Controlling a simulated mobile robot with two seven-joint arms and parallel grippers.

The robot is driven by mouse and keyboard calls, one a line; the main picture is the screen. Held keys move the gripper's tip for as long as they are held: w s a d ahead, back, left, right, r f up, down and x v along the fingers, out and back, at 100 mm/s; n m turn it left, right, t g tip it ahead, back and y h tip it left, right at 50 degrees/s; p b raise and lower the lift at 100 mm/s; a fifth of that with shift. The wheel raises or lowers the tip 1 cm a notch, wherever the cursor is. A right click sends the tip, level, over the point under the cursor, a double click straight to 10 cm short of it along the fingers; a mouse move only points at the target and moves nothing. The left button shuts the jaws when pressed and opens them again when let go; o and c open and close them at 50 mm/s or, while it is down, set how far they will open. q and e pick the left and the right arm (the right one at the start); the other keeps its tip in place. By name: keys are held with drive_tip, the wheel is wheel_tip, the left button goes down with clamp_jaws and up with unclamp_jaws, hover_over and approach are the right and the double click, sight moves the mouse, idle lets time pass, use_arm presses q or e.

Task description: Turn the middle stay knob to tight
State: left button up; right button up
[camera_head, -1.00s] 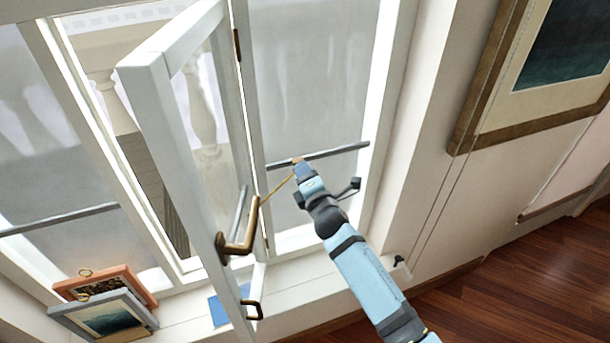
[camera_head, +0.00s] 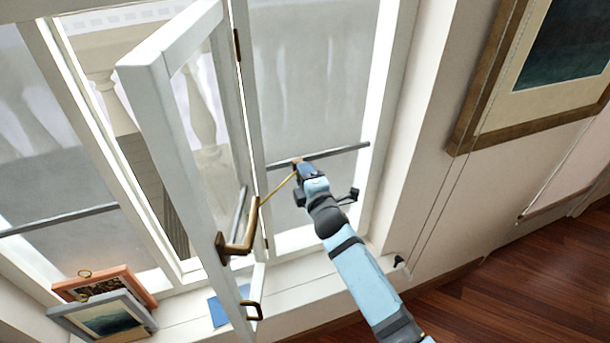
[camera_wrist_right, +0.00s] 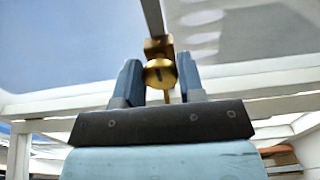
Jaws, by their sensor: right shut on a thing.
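The middle stay knob (camera_wrist_right: 160,73) is a round brass knob with a dark mark on its face, below a brass block on a grey bar. My right gripper (camera_wrist_right: 160,80) has its two blue fingers on either side of it and is shut on it. In the head view my right gripper (camera_head: 299,170) is at the grey bar across the right window pane and mostly hides the knob. A thin brass stay rod (camera_head: 277,189) runs from there down left toward the open casement. My left gripper is not in view.
The white casement (camera_head: 165,130) stands open to the left of my right arm, with a brass handle (camera_head: 240,243) on its edge. Two small framed pictures (camera_head: 105,300) stand on the sill at lower left. A large framed picture (camera_head: 490,90) hangs at right.

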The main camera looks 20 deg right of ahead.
drive_tip(key=o, duration=0.9)
drive_tip(key=s+b, duration=0.2)
drive_tip(key=s, duration=1.2)
drive_tip(key=shift+d, duration=0.25)
